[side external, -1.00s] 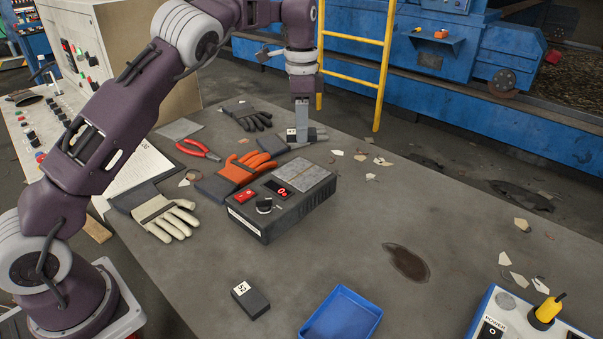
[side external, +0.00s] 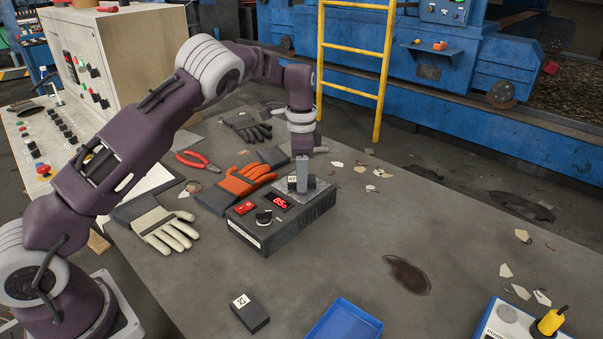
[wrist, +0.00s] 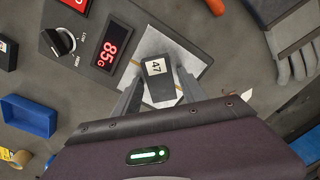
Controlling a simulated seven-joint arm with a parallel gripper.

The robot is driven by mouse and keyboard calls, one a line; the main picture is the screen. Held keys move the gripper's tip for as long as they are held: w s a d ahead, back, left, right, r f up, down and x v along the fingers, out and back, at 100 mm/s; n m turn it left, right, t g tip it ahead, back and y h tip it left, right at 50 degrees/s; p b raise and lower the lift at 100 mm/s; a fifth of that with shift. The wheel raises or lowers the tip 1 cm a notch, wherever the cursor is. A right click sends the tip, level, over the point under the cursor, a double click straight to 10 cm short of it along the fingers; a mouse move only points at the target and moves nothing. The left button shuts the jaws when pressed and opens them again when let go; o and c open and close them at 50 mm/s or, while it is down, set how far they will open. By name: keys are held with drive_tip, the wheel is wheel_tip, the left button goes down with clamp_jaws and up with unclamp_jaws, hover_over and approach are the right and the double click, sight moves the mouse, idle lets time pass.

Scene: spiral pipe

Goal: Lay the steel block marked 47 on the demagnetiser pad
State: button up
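The steel block marked 47 (wrist: 155,80) is dark with a white label. It sits between the fingers of my gripper (side external: 302,175), which is shut on it. In the side view the block (side external: 318,184) is over the demagnetiser's grey pad (side external: 324,195); I cannot tell whether it touches. In the wrist view the pad (wrist: 192,50) shows around the block, with my fingers (wrist: 158,85) on either side. The demagnetiser's black box (side external: 270,237) carries a red switch, a knob and a red display reading 85 G.
Another dark block (side external: 251,314), with its own label, lies at the front beside a blue tray (side external: 345,322). An orange glove (side external: 243,182), a cream glove (side external: 165,228) and red pliers (side external: 198,161) lie left of the box. Chips and a dark stain (side external: 407,275) lie to the right.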

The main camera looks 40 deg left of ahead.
drive_tip(key=shift+o, duration=0.2)
wheel_tip(320, 180, up, 12)
drive_tip(key=shift+r, duration=0.2)
wheel_tip(320, 180, up, 9)
drive_tip(key=n+t+h, duration=0.1)
drive_tip(key=n+t, duration=0.1)
drive_tip(key=n, duration=0.1)
hover_over(283, 197)
drive_tip(key=s+d+r+n+t, duration=0.1)
drive_tip(key=s+d+r+n, duration=0.1)
drive_tip(key=s, duration=0.4)
drive_tip(key=s+d+r+n, duration=0.1)
drive_tip(key=s+r, duration=0.1)
drive_tip(key=s, duration=0.4)
drive_tip(key=s+d+f+n+t, duration=0.1)
drive_tip(key=s+f, duration=0.2)
drive_tip(key=s, duration=0.6)
drive_tip(key=s+d+f+n+t+y, duration=0.1)
drive_tip(key=s+f, duration=0.3)
drive_tip(key=s, duration=0.6)
drive_tip(key=shift+s+d+f+n+t, duration=0.15)
drive_tip(key=shift+d+n+t, duration=0.15)
drive_tip(key=shift+d+n, duration=0.35)
